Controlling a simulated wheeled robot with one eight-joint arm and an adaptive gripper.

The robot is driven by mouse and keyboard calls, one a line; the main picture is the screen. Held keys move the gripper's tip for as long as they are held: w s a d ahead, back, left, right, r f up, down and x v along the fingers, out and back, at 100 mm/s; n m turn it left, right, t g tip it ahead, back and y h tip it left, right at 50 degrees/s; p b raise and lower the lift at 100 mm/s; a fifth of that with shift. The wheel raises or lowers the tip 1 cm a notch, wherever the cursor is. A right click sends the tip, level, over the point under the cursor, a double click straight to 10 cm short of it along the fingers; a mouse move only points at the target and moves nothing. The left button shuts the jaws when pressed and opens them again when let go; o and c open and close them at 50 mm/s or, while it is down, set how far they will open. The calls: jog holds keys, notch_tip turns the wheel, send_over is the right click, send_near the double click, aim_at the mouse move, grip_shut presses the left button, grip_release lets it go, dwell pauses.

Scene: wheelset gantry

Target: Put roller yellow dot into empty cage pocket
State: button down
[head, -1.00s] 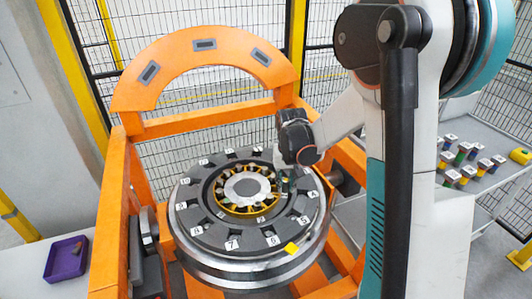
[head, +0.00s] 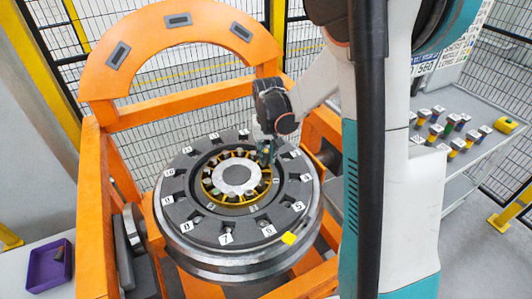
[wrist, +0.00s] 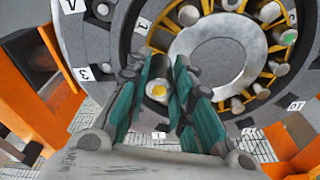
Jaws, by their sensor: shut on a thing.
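In the wrist view, a roller with a yellow dot (wrist: 157,89) stands between the teal fingers of my gripper (wrist: 158,96), which is shut on it. The yellow cage (wrist: 148,24) surrounds a round grey hub (wrist: 212,55) and holds several rollers, one with a green dot (wrist: 288,37). In the head view, my gripper (head: 266,152) is at the upper right edge of the cage (head: 236,206). The fingers hide the held roller and nearby pockets there. I cannot tell whether the roller's lower end is inside a pocket.
The dark numbered ring (head: 187,213) surrounds the cage on the wheelset. An orange gantry frame (head: 190,80) stands around it. A shelf (head: 470,165) at right holds several coloured pieces.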

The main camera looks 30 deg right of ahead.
aim_at(266, 163)
jog(key=shift+f+b, duration=2.3)
jog(key=shift+f, duration=0.6)
jog(key=shift+b, duration=0.35)
jog(key=shift+f+b, duration=0.55)
jog(key=shift+f, duration=0.05)
jog(key=shift+s+r, duration=0.1)
jog(key=shift+r, duration=0.3)
jog(key=shift+f+b, duration=0.4)
jog(key=shift+b, duration=0.1)
dwell(1.9)
jog(key=shift+r, duration=0.35)
dwell(1.0)
